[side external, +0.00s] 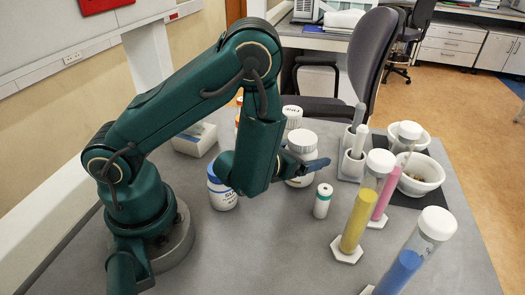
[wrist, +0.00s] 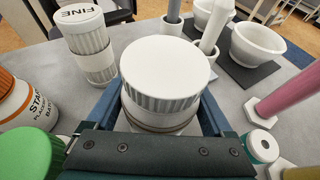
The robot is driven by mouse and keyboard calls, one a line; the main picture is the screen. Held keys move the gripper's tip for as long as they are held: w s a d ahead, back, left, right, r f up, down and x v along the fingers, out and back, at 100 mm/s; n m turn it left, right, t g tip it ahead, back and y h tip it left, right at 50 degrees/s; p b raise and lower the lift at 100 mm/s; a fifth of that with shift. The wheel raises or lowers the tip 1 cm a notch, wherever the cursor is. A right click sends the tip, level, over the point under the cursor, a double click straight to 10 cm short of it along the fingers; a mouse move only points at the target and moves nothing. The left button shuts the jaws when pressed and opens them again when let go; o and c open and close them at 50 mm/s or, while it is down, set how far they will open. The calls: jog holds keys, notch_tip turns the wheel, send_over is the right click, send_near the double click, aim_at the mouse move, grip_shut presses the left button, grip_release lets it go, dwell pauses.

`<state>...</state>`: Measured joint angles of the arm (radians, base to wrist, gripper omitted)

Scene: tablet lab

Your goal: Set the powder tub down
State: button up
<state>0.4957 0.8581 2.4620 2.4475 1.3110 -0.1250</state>
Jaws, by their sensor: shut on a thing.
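The powder tub (side external: 302,142), white with a wide ridged lid, is in my gripper (side external: 300,166) in the side view. The wrist view shows its lid (wrist: 165,70) from above, upright between the two blue fingers of my gripper (wrist: 160,118). The fingers are shut on its body below the lid. The tub's lower part is partly hidden by the gripper, and I cannot tell whether its base touches the table.
A ridged white tub marked FINE (wrist: 88,42) stands close by at left, with an orange-lidded tub (wrist: 22,100). A small teal-banded bottle (side external: 322,201) is near the gripper. Colored cylinders (side external: 355,222) and mortars (side external: 421,175) stand right. Grey tabletop (side external: 270,255) is bare at front.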

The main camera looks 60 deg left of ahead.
jog(key=shift+f, duration=0.4)
jog(key=o, duration=1.5)
